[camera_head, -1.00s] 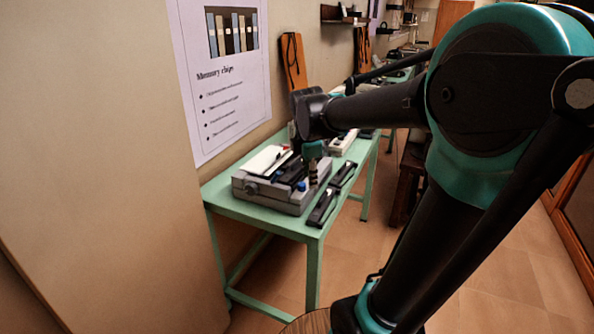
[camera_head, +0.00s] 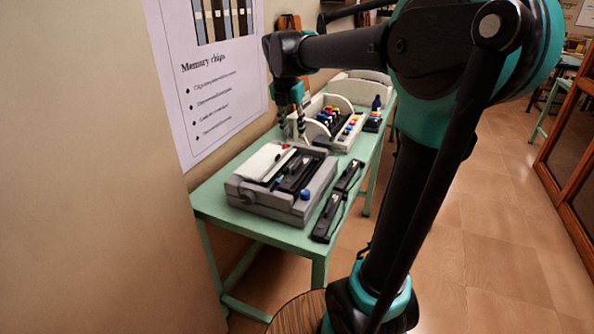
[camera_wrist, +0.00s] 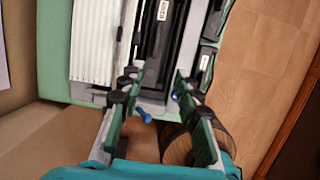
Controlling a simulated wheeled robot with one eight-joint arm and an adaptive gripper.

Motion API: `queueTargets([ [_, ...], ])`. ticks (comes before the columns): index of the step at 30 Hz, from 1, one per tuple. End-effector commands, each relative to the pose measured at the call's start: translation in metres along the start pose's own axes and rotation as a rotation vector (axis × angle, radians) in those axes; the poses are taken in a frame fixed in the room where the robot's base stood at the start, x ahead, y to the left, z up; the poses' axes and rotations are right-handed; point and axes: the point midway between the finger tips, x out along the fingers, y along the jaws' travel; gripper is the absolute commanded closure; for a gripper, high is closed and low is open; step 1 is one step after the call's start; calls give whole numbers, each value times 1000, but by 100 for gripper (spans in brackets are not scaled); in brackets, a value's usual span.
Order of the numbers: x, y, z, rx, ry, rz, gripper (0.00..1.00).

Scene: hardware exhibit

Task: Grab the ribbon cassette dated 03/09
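Two long black ribbon cassettes lie end to end along the table's right edge, one nearer (camera_head: 327,217) and one farther (camera_head: 348,177). They also show in the wrist view right of the printer, as one dark piece (camera_wrist: 204,66) and another (camera_wrist: 216,22). Small pale labels show, but no date is readable. My gripper (camera_head: 293,138) is raised above the far side of the printer in the head view, apart from both cassettes. In the wrist view its fingers (camera_wrist: 154,76) are spread with nothing held between them.
The grey printer (camera_head: 250,195) with a blue knob stands left of the cassettes on the green table (camera_head: 215,204). Behind it are a white holder (camera_head: 340,107) with coloured cartridges and a small dark tray (camera_head: 373,121). A wall with a poster (camera_head: 215,95) borders the left.

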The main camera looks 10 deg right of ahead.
Motion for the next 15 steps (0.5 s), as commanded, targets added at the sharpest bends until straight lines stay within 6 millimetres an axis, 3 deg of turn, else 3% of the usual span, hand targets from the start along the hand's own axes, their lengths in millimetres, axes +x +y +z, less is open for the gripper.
queueTargets([
  [15,96,0,1,3,-1,0,67],
])
